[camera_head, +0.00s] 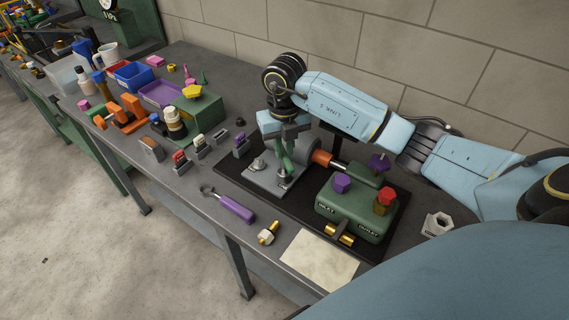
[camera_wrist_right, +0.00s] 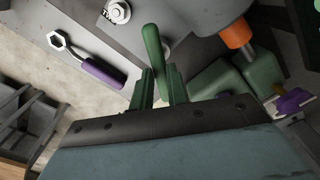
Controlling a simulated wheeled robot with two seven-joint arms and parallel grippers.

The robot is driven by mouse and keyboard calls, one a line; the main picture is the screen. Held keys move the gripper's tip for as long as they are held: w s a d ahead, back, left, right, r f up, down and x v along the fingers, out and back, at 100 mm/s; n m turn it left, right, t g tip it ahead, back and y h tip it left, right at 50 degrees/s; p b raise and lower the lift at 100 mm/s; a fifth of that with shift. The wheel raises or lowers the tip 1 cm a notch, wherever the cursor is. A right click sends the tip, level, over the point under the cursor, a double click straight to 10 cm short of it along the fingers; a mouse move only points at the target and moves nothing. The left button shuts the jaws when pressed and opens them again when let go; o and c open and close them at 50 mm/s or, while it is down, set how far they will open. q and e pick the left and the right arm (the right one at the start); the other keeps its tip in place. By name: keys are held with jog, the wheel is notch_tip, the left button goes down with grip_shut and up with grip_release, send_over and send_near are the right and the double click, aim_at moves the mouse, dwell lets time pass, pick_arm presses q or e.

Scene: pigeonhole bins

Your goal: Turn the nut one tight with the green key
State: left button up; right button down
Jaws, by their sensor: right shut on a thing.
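My right gripper (camera_head: 284,138) is shut on the green key (camera_head: 287,164) above a grey metal plate (camera_head: 262,182). In the right wrist view the green key (camera_wrist_right: 153,46) stands out from between the fingers (camera_wrist_right: 157,90). In the head view its lower end is at or just over a nut (camera_head: 284,179) on the plate's right part. I cannot tell whether it is seated on it. A second nut with washer (camera_head: 258,165) is on the plate to the left and also shows in the right wrist view (camera_wrist_right: 117,11). My left gripper is not in view.
A purple-handled wrench (camera_head: 234,209) and a brass fitting (camera_head: 268,232) lie in front of the plate. A green valve box (camera_head: 352,214) with knobs stands to the right. A grey cylinder with an orange end (camera_head: 322,158) is close behind the gripper. Small holders (camera_head: 181,162) stand left.

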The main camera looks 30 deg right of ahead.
jog(key=shift+r, duration=0.25)
jog(key=shift+r+p, duration=0.35)
jog(key=shift+p, duration=0.05)
jog(key=shift+r, duration=0.2)
jog(key=shift+r+p, duration=1.5)
jog(key=shift+r, duration=0.25)
dwell(0.6)
